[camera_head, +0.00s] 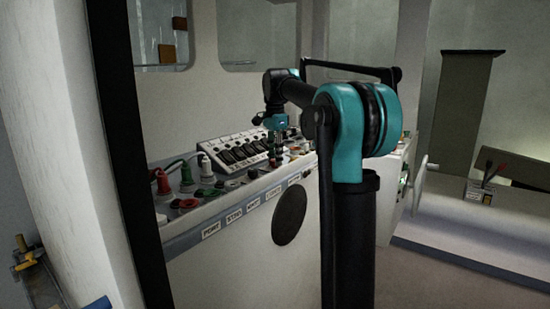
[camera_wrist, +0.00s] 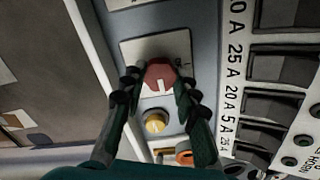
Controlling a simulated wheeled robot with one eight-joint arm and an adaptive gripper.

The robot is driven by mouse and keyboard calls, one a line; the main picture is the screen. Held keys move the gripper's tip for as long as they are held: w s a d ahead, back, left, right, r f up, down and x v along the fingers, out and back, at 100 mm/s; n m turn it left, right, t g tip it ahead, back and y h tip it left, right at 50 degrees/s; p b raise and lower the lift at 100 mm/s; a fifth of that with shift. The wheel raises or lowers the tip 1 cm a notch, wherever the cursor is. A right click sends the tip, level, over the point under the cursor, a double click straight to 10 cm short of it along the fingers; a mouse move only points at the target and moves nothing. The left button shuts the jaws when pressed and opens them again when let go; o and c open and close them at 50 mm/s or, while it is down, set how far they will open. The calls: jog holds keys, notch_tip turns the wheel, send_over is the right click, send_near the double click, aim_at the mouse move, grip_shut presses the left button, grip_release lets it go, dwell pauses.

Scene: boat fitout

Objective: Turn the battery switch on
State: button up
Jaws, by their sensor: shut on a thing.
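The battery switch appears to be the red knob with a pale pointer mark (camera_wrist: 160,76), on a light square plate (camera_wrist: 132,54) in the wrist view. The pale mark points down toward the bottom of that picture. My gripper (camera_wrist: 156,84) has one dark finger on each side of the knob and is closed on it. In the head view my gripper (camera_head: 276,156) reaches down to the console top beside the sloped breaker panel (camera_head: 234,152). The knob is too small and covered to make out there.
A yellow knob (camera_wrist: 155,121) and an orange ring (camera_wrist: 184,157) sit close below the red knob. A breaker panel with amp labels (camera_wrist: 270,75) stands to the right. In the head view, red plugs (camera_head: 162,181) and other controls crowd the console's left end.

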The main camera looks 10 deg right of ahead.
jog(key=o, duration=1.2)
jog(key=shift+c, duration=0.2)
notch_tip(320, 180, up, 12)
jog(key=shift+s, duration=0.1)
